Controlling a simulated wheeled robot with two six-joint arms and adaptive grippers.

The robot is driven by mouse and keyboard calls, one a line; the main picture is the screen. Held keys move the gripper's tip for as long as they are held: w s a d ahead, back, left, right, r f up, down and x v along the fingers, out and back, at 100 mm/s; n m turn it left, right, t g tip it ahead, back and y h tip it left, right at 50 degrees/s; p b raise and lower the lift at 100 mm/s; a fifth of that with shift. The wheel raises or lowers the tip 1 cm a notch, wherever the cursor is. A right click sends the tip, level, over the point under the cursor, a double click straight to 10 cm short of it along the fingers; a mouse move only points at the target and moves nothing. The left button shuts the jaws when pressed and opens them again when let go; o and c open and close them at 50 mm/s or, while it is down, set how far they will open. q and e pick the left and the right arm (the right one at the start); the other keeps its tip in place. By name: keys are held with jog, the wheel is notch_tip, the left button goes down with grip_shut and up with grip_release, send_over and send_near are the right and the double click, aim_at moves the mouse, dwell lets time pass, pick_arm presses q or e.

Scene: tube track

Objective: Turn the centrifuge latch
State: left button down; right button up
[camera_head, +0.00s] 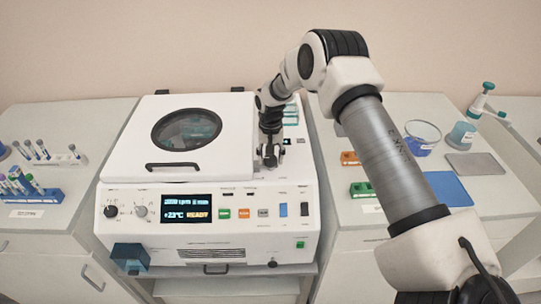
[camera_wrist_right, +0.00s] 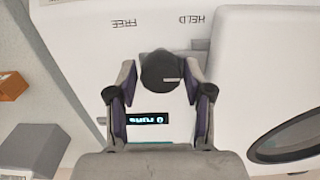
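The white centrifuge (camera_head: 235,175) stands on the middle bench with its lid (camera_head: 155,110) closed. My right gripper (camera_head: 269,158) points down at the top panel, right of the lid. In the right wrist view a round black latch knob (camera_wrist_right: 162,70) with a short light mark sits between the two fingers of my right gripper (camera_wrist_right: 162,72). The fingers are apart, one on each side of the knob, with small gaps seeming to show. The labels FREE (camera_wrist_right: 125,23) and HELD (camera_wrist_right: 202,19) appear upside down beyond it. My left gripper is not in view.
A small lit display (camera_wrist_right: 148,117) is close to the knob. The front screen (camera_head: 187,207) reads READY.

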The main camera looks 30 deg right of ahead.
aim_at(270, 158)
jog(key=shift+o, duration=0.4)
jog(key=shift+w, duration=0.15)
jog(key=shift+r, duration=0.15)
jog(key=shift+r, duration=0.3)
notch_tip(270, 158, up, 11)
